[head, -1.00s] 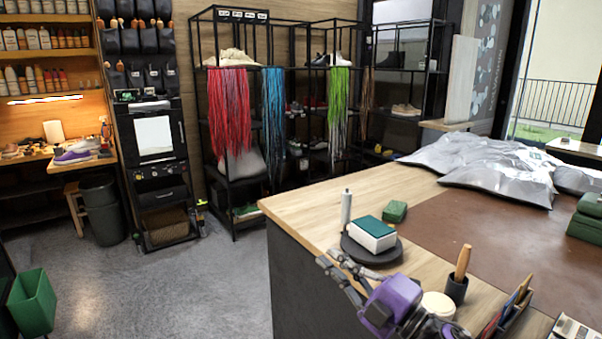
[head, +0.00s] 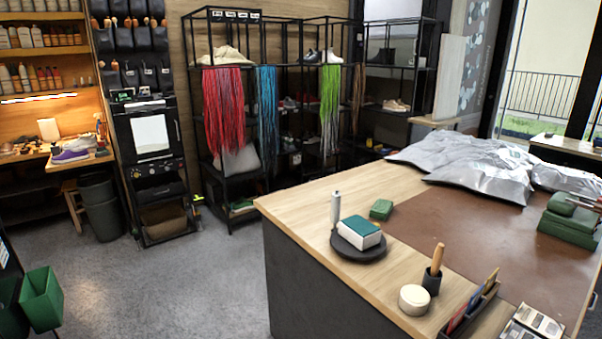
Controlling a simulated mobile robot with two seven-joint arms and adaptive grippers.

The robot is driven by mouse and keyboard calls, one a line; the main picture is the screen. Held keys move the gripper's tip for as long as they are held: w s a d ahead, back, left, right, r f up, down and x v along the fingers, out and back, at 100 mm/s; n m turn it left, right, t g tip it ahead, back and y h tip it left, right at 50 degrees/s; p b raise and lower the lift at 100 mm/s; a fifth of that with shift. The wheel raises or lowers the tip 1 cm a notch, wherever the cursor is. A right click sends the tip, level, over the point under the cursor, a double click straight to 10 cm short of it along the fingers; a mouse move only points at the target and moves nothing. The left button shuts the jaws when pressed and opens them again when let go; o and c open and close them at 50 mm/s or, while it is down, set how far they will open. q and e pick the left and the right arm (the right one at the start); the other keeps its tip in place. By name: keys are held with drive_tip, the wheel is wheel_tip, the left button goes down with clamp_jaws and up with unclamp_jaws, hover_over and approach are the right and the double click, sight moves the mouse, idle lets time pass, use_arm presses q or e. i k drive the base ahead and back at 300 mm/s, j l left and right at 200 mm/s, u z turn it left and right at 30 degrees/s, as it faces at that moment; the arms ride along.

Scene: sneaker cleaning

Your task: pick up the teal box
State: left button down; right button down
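The teal box (head: 359,232) is a small block with a teal top and white sides. It lies flat on a round black stand (head: 349,249) near the left edge of the wooden worktable (head: 290,208). Nothing of mine touches it. Neither of my grippers is in view, so I cannot see whether they are open or shut.
A pale cylindrical bottle (head: 335,208) stands beside the box, and a small green block (head: 381,209) lies behind it. A round cream tin (head: 414,299), a dark cup (head: 432,282) with a wooden handle and a card holder (head: 468,310) stand nearer. Silvery bags (head: 470,163) lie farther back.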

sight(361, 232)
drive_tip(key=i+j+z, duration=0.45)
drive_tip(key=i+j, duration=0.35)
